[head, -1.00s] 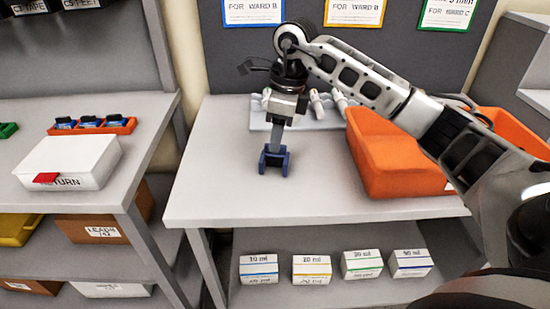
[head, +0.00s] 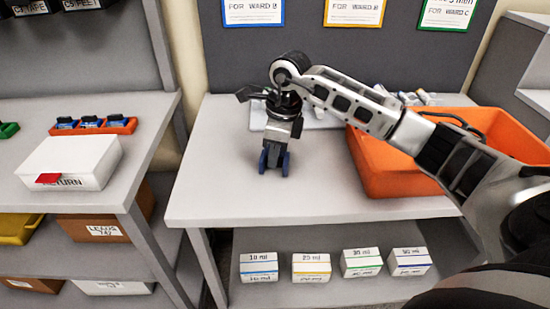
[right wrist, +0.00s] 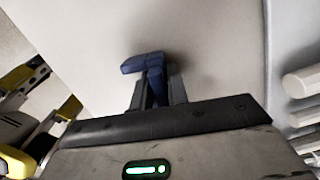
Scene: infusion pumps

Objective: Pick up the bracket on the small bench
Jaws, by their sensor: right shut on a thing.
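The bracket (head: 285,163) is a small dark blue part on the front left area of the small bench (head: 320,196). My right gripper (head: 274,148) comes down over it from above and is shut on it. In the right wrist view the blue bracket (right wrist: 144,63) shows between the two grey fingertips (right wrist: 156,88). The fingers hide part of it. I cannot tell whether it touches the bench top or is just clear of it. My left gripper is in neither view.
An orange bin (head: 385,178) stands at the right of the bench, under my right arm. A pale tray (head: 318,122) lies behind the gripper. Several labelled boxes (head: 311,267) stand on the shelf below. A white box (head: 70,163) is on the left table. The bench front is clear.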

